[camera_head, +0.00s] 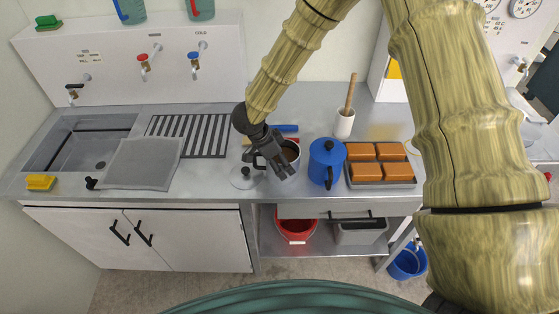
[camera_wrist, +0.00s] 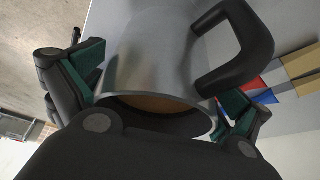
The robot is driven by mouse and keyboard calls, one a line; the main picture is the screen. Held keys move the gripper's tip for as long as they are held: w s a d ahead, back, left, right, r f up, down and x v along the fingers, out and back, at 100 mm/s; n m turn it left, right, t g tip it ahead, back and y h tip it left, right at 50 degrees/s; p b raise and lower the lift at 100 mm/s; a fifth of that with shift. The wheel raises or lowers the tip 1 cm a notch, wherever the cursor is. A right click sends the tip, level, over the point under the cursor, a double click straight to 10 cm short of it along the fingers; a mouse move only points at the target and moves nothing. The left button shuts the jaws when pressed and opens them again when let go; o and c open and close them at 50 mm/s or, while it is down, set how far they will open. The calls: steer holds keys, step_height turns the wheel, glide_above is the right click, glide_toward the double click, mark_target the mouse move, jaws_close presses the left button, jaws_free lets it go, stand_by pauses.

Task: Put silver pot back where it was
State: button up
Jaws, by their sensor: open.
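The silver pot (camera_head: 293,152) stands on the steel counter, left of the blue pot, with brown contents showing inside. In the wrist view the silver pot (camera_wrist: 155,50) fills the space between my fingers, its black handle (camera_wrist: 240,45) on the upper right. My gripper (camera_head: 279,158) is open, its dark fingers with green pads on either side of the pot. Part of the pot is hidden behind the gripper in the head view. Whether the pads touch its wall cannot be told.
The blue pot (camera_head: 327,164) stands close on the right, beside a tray (camera_head: 384,184) of orange-brown blocks. A round silver lid (camera_head: 246,180) lies left of the gripper. A mortar with pestle (camera_head: 344,123) stands behind. A drain grille (camera_head: 190,136) and sink (camera_head: 83,150) are farther left.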

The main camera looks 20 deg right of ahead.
steer(key=b+v, duration=0.3)
steer(key=v, duration=0.9)
